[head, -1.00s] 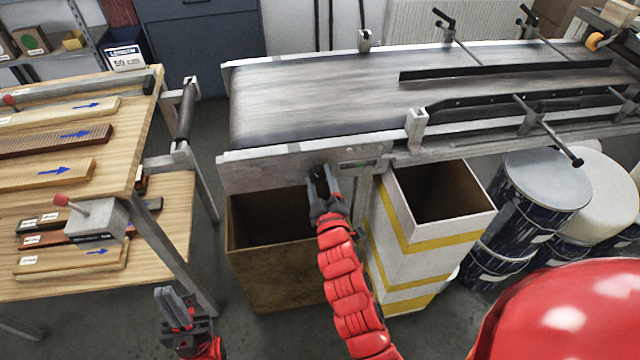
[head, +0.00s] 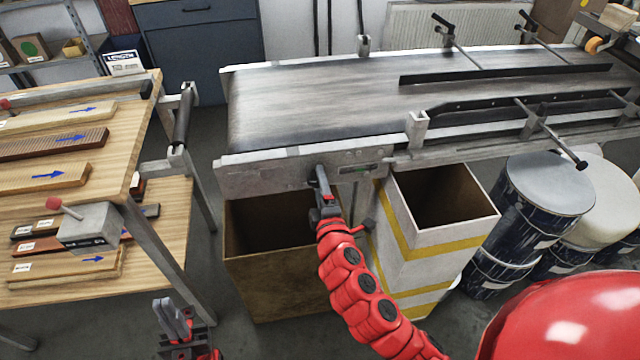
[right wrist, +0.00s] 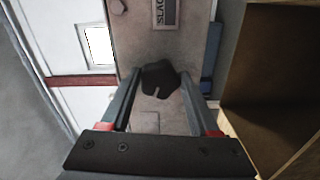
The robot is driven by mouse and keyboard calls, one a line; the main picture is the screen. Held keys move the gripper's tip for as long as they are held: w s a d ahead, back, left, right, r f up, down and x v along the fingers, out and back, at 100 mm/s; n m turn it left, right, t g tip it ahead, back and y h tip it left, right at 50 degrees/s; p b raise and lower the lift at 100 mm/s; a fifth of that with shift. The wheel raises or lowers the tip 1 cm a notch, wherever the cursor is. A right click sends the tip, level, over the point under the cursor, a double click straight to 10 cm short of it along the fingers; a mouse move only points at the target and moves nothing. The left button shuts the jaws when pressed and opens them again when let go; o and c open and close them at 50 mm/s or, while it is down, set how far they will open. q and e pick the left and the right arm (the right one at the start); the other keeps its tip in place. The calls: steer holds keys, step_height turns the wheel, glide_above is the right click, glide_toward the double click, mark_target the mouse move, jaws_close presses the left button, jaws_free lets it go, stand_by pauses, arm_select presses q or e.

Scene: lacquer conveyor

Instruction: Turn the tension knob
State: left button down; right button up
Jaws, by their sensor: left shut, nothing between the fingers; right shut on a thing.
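The tension knob (right wrist: 160,79) is a dark, lobed knob on the grey metal side plate of the conveyor. It shows in the right wrist view with a small light notch at its lower edge. My right gripper (head: 322,181) is at the plate in the head view and shut on the knob, with one finger on each side of it in the right wrist view (right wrist: 158,86). In the head view the gripper mostly hides the knob. A label reading "SLAC…" (right wrist: 164,12), cut off, is beside it. My left gripper (head: 176,318) is shut and empty, low over the floor.
The conveyor belt (head: 310,100) runs to the right above the plate. Below stand an open brown bin (head: 270,285) and a white bin with yellow stripes (head: 408,235). A wooden workbench (head: 125,178) with wood strips is at left. Drums (head: 545,190) stand at right.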

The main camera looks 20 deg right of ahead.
stand_by(0.5)
steer(key=o, duration=1.4)
steer(key=shift+c, duration=0.2)
steer(key=s+a+p, duration=0.1)
steer(key=s+p, duration=0.2)
steer(key=s, duration=1.4)
steer(key=shift+s+a, duration=0.2)
steer(key=shift+a, duration=0.05)
